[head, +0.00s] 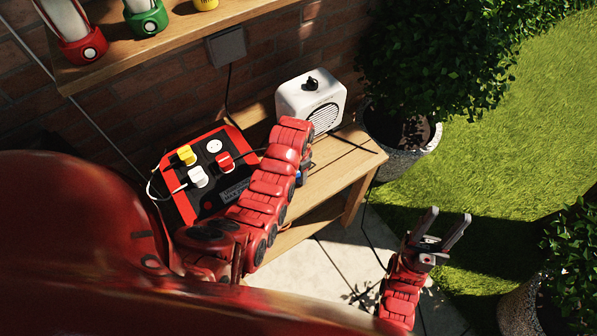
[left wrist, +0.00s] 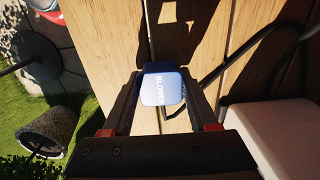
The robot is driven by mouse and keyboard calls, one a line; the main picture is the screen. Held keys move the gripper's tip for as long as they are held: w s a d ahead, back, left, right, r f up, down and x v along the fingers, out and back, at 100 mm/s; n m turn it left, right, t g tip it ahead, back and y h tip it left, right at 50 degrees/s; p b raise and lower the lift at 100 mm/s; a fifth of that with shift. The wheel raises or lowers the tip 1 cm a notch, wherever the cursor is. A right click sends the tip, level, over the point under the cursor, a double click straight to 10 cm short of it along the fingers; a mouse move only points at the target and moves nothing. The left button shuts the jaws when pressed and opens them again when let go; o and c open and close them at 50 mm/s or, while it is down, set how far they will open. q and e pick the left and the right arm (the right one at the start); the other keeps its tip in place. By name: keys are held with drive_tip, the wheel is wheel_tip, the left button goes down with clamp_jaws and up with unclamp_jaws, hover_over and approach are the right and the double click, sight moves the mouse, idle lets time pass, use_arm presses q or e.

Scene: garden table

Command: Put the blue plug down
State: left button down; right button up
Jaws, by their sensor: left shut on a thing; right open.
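My left gripper (left wrist: 160,82) is shut on the blue plug (left wrist: 163,90), which has the word BLOWER on its face. The plug is over the bare wooden bench top; I cannot tell whether it touches the wood. In the head view my left arm hides most of that gripper, and only a bit of the blue plug (head: 299,177) shows beside it. My right gripper (head: 446,218) is open and empty, out past the bench over the paving and grass.
A red and black power strip (head: 206,208) on the bench holds yellow (head: 186,154), white (head: 198,177) and red (head: 225,161) plugs; one socket (head: 214,146) is empty. A white speaker-like box (head: 309,97) stands behind. The bench's right end (head: 358,156) is clear. A dark cable crosses the wood.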

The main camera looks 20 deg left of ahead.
use_arm(q)
drive_tip(key=shift+f, duration=0.45)
drive_tip(key=shift+c, duration=0.9)
unclamp_jaws()
drive_tip(key=shift+r, duration=0.6)
wheel_tip(320, 180, up, 5)
drive_tip(key=shift+w+f+b, duration=0.1)
drive_tip(key=shift+b, duration=0.5)
wheel_tip(320, 180, up, 7)
drive_tip(key=p, duration=0.6)
drive_tip(key=shift+r, duration=0.2)
drive_tip(key=shift+f, duration=0.1)
